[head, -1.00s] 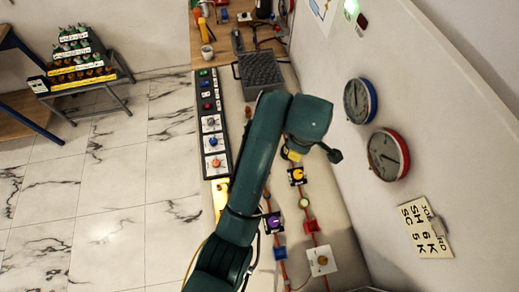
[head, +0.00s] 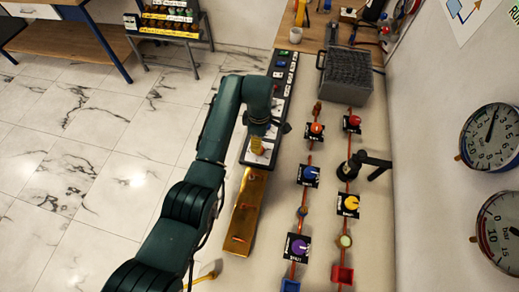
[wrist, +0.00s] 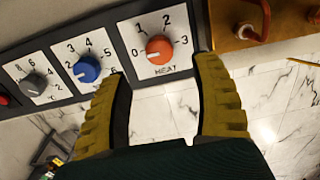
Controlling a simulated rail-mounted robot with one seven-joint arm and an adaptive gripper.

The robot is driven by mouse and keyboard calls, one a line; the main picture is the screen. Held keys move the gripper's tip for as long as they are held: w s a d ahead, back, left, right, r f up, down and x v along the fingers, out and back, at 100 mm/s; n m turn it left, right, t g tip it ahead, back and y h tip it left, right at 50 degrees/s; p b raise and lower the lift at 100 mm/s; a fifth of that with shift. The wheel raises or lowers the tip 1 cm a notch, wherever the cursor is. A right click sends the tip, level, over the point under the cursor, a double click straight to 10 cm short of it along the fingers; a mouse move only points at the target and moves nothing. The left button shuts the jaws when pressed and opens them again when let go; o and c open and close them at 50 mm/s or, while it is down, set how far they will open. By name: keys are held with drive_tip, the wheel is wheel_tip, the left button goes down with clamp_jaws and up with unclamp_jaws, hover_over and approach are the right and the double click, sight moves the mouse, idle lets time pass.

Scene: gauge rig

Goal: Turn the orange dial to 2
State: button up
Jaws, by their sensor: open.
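My gripper (wrist: 162,68) is open, with one yellow finger on each side of the dial in the wrist view. The fingers look apart from the dial, but the remaining gap is hard to judge. In the head view my gripper (head: 257,147) is over the near end of the panel (head: 284,78) and hides the dial.
A blue dial (wrist: 87,69) and a grey dial (wrist: 35,83) are beside it on the panel. A brass-coloured plate (head: 247,208) adjoins the panel's near end. Pipes with an orange knob (head: 317,128), blue knob (head: 310,173) and purple knob (head: 299,247) stand to the right.

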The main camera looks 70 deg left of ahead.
wheel_tip(320, 180, down, 7)
drive_tip(key=shift+f+b, duration=0.1)
drive_tip(key=shift+b, duration=0.45)
clamp_jaws()
